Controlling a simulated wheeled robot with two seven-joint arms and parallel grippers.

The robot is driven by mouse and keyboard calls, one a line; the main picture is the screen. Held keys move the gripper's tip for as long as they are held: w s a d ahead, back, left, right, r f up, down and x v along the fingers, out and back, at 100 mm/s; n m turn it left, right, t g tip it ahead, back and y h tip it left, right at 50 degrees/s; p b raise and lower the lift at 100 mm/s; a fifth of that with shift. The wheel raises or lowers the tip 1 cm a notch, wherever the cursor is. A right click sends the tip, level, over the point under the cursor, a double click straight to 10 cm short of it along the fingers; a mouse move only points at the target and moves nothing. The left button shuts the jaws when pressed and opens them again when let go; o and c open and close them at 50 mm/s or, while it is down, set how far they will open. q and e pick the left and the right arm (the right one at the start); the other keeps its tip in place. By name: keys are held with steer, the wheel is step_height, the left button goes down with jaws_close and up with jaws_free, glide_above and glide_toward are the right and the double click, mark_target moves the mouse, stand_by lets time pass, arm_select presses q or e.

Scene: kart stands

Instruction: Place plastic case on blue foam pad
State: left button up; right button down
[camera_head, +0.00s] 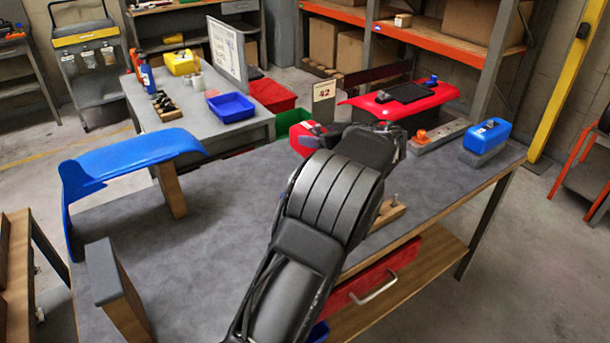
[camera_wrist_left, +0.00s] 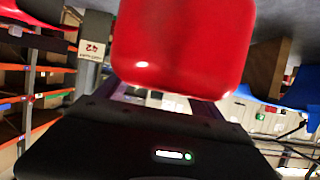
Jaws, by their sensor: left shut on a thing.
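My left gripper (camera_head: 372,150) is over the far part of the grey workbench (camera_head: 215,235), its fingers largely hidden by my own wrist. A red, smooth, rounded plastic case (camera_head: 303,139) shows just left of it. In the left wrist view the red case (camera_wrist_left: 182,45) fills the top middle, right at the gripper, which is shut on it. I cannot tell whether the case touches the bench. I cannot clearly pick out a blue foam pad. My right gripper is not in view.
A blue curved panel (camera_head: 135,152) stands on wooden supports at left. A red panel (camera_head: 405,98) with a black part is at the back. A blue box (camera_head: 487,132) on a grey block stands at the right end. The bench's left middle is clear.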

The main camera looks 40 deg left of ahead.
arm_select(q)
steer(key=shift+r, duration=0.1)
steer(key=shift+r, duration=0.1)
steer(key=shift+f+p, duration=0.55)
steer(key=shift+f, duration=2.65)
step_height(320, 180, down, 4)
steer(key=shift+r+p, duration=0.15)
steer(key=shift+p, duration=0.3)
steer(key=o, duration=1.7)
